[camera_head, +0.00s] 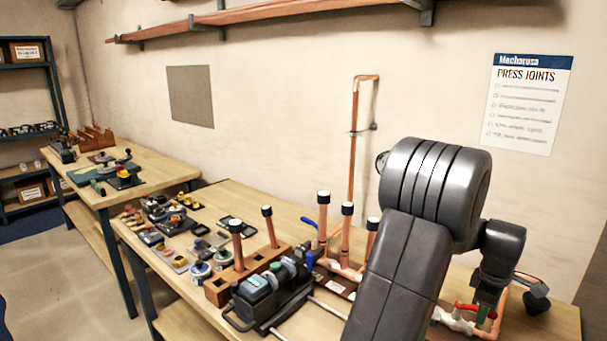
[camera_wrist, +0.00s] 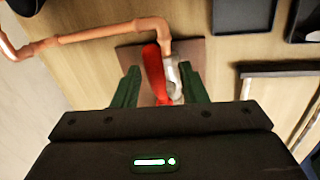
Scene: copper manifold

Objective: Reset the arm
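My gripper (camera_wrist: 160,80) shows in the wrist view with its two green fingers apart. A valve with a red lever (camera_wrist: 153,70) and a silver body (camera_wrist: 174,78) lies between the fingers in the picture, with gaps on both sides. I cannot tell whether the fingertips reach down around it or stay above it. In the head view my arm (camera_head: 415,240) bends down at the right, and the red lever (camera_head: 468,308) shows below it on the bench. My arm hides part of the copper manifold.
A copper pipe (camera_wrist: 95,33) joins the valve. The copper manifold (camera_head: 347,235) has upright, black-capped stubs. A wooden block (camera_head: 218,290) and a press tool (camera_head: 262,295) stand left of my arm on the bench (camera_head: 560,318). A copper riser (camera_head: 353,140) runs up the wall.

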